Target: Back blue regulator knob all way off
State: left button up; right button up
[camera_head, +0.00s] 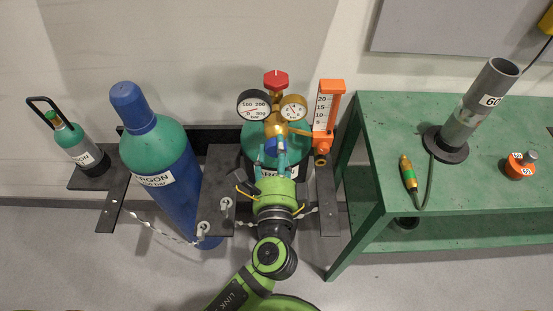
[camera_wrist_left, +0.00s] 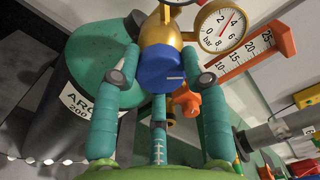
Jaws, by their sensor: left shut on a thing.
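The blue regulator knob (camera_head: 276,147) sits at the front of the brass regulator (camera_head: 273,117), below its two gauges. My right gripper is in neither view.
A red knob (camera_head: 275,79) tops the regulator. An orange flowmeter (camera_head: 326,113) stands close on its right. A chained blue argon cylinder (camera_head: 170,170) and a small cylinder (camera_head: 73,143) stand left. A green table (camera_head: 376,115) on the right carries a grey tube (camera_head: 477,105).

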pick_arm(q)
jog(key=n+b, duration=0.1)
jog(key=n, duration=0.1)
jog(key=n+b, duration=0.1)
jog(key=b, duration=0.1)
jog(key=shift+w+a+n, duration=0.1)
jog(key=shift+a+n, duration=0.1)
jog(key=shift+n, duration=0.2)
jog(key=shift+r+n+b, duration=0.1)
jog(key=shift+n+b, duration=1.1)
jog(key=shift+n, duration=0.5)
jog(key=o, duration=1.1)
jog(key=shift+o, duration=0.2)
jog(key=shift+a, duration=0.1)
